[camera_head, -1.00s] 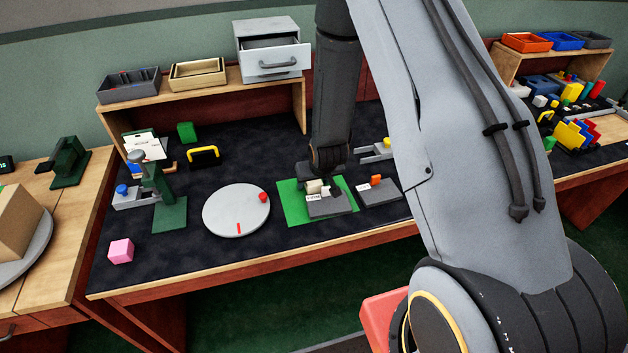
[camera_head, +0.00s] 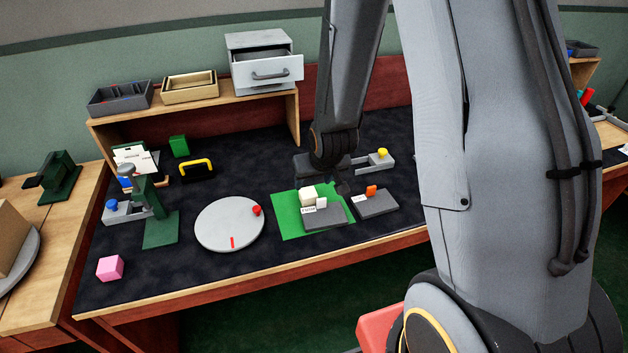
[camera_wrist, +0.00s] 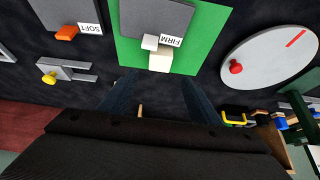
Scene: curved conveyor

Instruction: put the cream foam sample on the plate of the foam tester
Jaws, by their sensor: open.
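The cream foam sample (camera_head: 308,194) is a small block at the back edge of the grey slab labelled FIRM (camera_head: 325,217), beside a small white cube (camera_head: 321,202). In the wrist view the cream block (camera_wrist: 160,61) shows against the green mat. My gripper (camera_wrist: 158,77) is open and empty, its fingers apart behind the block, which lies beyond the fingertips. In the head view my gripper (camera_head: 322,180) is just behind the block. A green stand with a rounded grey head (camera_head: 155,205), apparently the foam tester, stands left of the turntable; its plate is not clear.
A grey turntable (camera_head: 229,228) with a red knob lies left of the green mat (camera_head: 285,222). A slab labelled SOFT (camera_head: 376,205) bears an orange piece at right. A yellow-knobbed fixture (camera_head: 378,158) is behind it. A pink cube (camera_head: 110,268) sits front left.

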